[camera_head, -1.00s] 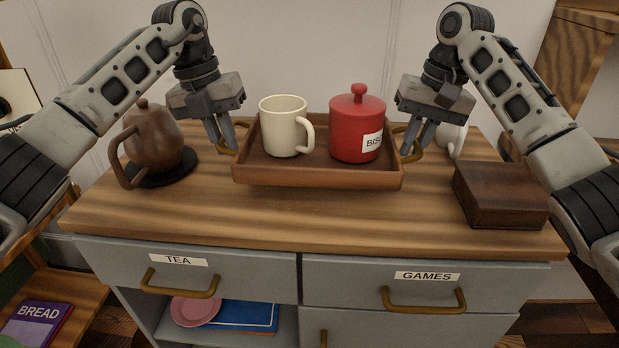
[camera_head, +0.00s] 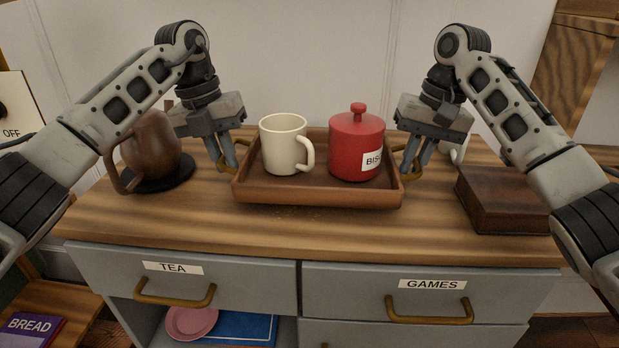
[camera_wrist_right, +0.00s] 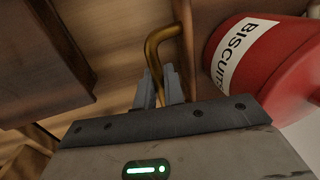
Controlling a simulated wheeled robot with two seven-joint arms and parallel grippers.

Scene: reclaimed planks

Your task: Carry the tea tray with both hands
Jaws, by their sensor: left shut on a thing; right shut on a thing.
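The brown wooden tea tray (camera_head: 318,194) is near the middle of the cabinet top in the head view. It looks level; I cannot tell whether its underside touches the wood. A cream mug (camera_head: 284,146) and a red biscuit jar (camera_head: 352,148) stand upright on it, the jar to the right. My left gripper (camera_head: 229,164) is shut on the tray's left brass handle (camera_head: 222,152). My right gripper (camera_head: 412,166) is shut on the right brass handle (camera_head: 417,168). The right wrist view shows that handle (camera_wrist_right: 164,36) between the fingers and the jar (camera_wrist_right: 262,62) beside it.
A brown teapot (camera_head: 152,146) on a dark round mat (camera_head: 170,180) stands left of the tray. A dark wooden box (camera_head: 503,200) lies at the right. A white object (camera_head: 458,153) is partly hidden behind my right gripper. The cabinet top (camera_head: 300,235) in front is clear.

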